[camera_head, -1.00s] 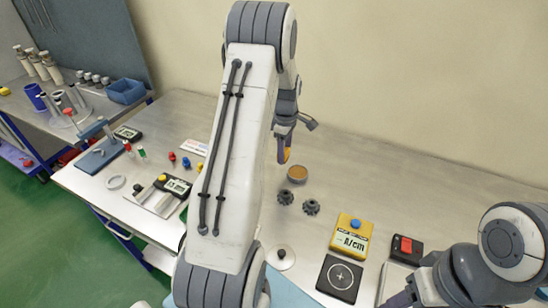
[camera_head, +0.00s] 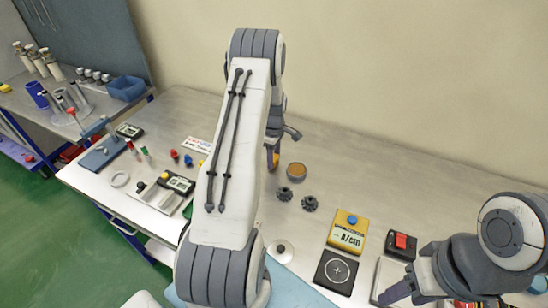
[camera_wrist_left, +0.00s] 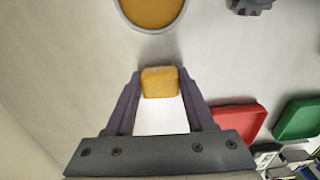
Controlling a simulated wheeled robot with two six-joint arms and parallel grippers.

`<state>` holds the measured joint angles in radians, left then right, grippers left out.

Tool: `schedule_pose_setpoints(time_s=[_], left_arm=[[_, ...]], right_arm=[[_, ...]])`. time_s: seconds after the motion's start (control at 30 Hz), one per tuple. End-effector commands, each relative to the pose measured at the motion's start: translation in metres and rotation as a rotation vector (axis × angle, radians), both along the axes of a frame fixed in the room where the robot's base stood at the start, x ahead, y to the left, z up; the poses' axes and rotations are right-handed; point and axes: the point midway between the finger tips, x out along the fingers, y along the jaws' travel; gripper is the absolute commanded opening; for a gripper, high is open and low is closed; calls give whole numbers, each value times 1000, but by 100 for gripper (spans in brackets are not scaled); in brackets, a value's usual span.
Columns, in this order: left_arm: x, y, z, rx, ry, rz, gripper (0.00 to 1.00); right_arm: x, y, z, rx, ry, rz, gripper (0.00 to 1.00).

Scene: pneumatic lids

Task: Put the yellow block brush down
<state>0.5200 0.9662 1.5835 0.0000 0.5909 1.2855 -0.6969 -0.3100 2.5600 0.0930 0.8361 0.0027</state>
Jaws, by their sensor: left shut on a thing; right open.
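The yellow block brush (camera_wrist_left: 160,82) sits between the fingers of my left gripper (camera_wrist_left: 160,95) in the left wrist view, with a white part below its yellow end. In the head view my left gripper (camera_head: 273,158) is shut on the brush, of which only a small yellow piece (camera_head: 276,160) shows. It is just left of a round dish with orange-brown content (camera_head: 296,170). I cannot tell whether the brush touches the table. My right gripper (camera_head: 393,291) is open at the lower right, near the table's front.
Two dark knobbed parts (camera_head: 310,204) lie near the dish. A yellow box (camera_head: 349,232), a black pad with a circle (camera_head: 336,271) and a red-switch box (camera_head: 400,243) stand at right. The left wrist view shows a red tray (camera_wrist_left: 238,119) and green tray (camera_wrist_left: 300,117).

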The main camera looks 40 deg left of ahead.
Motion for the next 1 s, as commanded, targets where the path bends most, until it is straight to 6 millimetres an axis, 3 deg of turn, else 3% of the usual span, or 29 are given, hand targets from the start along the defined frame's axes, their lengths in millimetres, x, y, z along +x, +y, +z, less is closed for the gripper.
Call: schedule_pose_setpoints(time_s=[0.03,0.07,0.1,0.13,0.57,1.0], left_arm=[[0,0,-3,0,0,0,10],[0,0,-2,0,0,0,66],[0,0,-2,0,1,0,81],[0,0,-2,0,1,0,84],[1,0,7,1,-2,0,84],[1,0,95,2,-4,0,84]], right_arm=[[0,0,-3,0,0,0,56],[0,0,-1,0,0,0,56],[0,0,-1,0,0,0,56],[0,0,-1,0,0,0,56],[0,0,-3,0,0,0,56],[0,0,-31,0,0,2,56]])
